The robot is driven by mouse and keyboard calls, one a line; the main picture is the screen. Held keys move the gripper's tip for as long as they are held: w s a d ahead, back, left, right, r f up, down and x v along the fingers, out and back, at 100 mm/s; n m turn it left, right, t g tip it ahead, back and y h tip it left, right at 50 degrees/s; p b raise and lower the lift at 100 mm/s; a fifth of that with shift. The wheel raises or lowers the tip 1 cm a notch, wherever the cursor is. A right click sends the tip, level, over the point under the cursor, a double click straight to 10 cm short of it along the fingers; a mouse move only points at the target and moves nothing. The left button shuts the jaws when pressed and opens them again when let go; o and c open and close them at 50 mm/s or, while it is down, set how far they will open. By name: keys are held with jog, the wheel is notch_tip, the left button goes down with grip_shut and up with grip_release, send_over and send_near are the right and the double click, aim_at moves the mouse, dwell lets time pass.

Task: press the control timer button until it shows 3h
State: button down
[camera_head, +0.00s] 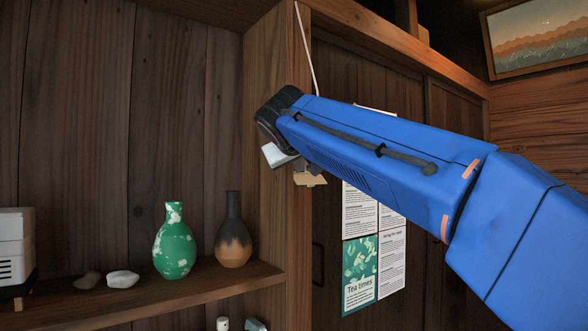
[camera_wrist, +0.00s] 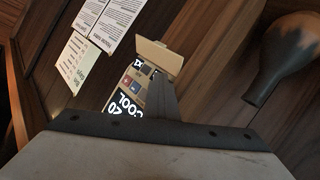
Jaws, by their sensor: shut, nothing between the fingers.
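The control (camera_wrist: 126,98) is a small panel in the wrist view, with a lit display reading COOL and 20, turned upside down in the picture. Its beige flap (camera_wrist: 155,57) stands open. Small buttons, one reddish and one bluish, show beside the display. No timer reading of 3h is legible. My gripper (camera_wrist: 160,78) is shut and empty, its fingertips in front of the panel, covering part of it. I cannot tell whether they touch a button. In the head view a beige part of the control (camera_head: 312,179) shows below my wrist, mostly hidden.
A green and white vase (camera_head: 174,243) and a dark vase (camera_head: 233,235) stand on a wooden shelf (camera_head: 200,293) at left, with two stones near them. Paper sheets and a poster (camera_head: 360,272) hang right of the post. A framed picture (camera_head: 537,35) hangs upper right.

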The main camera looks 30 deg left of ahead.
jog(key=shift+a+f, duration=0.15)
jog(key=shift+a, duration=0.5)
dwell(0.6)
jog(key=shift+s+d+f, duration=0.25)
jog(key=shift+s+f, duration=0.1)
jog(key=shift+f, duration=0.1)
jog(key=shift+s+d, duration=0.1)
jog(key=shift+d, duration=0.05)
jog(key=d, duration=0.1)
jog(key=s+d, duration=0.1)
jog(key=d, duration=0.3)
jog(key=shift+s+r, duration=0.35)
jog(key=shift+s, duration=0.05)
dwell(0.7)
